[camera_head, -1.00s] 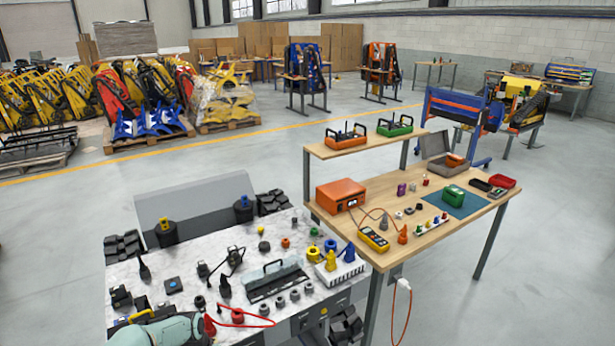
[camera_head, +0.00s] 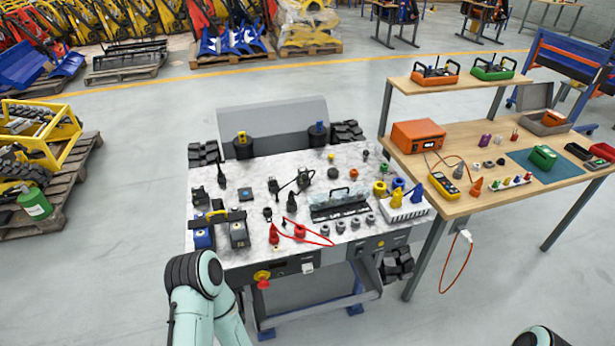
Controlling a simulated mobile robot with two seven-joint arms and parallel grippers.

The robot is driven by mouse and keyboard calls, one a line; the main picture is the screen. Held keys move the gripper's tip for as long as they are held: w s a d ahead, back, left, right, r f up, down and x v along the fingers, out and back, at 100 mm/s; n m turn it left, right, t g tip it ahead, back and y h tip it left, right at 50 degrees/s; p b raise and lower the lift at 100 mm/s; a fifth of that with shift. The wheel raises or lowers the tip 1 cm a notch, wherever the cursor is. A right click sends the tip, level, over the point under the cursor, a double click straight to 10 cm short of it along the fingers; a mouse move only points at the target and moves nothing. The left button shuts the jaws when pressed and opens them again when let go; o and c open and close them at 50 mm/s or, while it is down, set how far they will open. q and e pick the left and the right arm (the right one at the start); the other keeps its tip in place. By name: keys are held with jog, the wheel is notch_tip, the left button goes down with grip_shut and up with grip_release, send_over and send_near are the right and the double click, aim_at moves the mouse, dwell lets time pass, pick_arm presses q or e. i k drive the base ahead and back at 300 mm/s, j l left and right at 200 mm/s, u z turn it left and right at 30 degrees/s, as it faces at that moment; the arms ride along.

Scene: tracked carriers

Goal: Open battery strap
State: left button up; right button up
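A tracked carrier with a marbled light top (camera_head: 255,235) stands ahead of me. On its front left corner sit a blue battery-like block (camera_head: 202,236) and a grey one (camera_head: 239,234), side by side. A dark strap with a yellow piece (camera_head: 216,214) appears to run across their tops; its fastening is too small to make out. My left arm rises from the bottom, just in front of that corner, and only its pale links and a dark joint show. A small part of my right arm shows at the bottom right. Neither gripper is in view.
The carrier top holds a clear-covered tray (camera_head: 341,205), a red cable (camera_head: 308,238), plugs and knobs. A red knob (camera_head: 263,283) sticks out in front. A wooden workbench (camera_head: 455,203) stands close on the right. A pallet (camera_head: 60,205) lies left; floor between is free.

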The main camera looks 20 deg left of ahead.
aim_at(218, 218)
jog(key=u, duration=1.35)
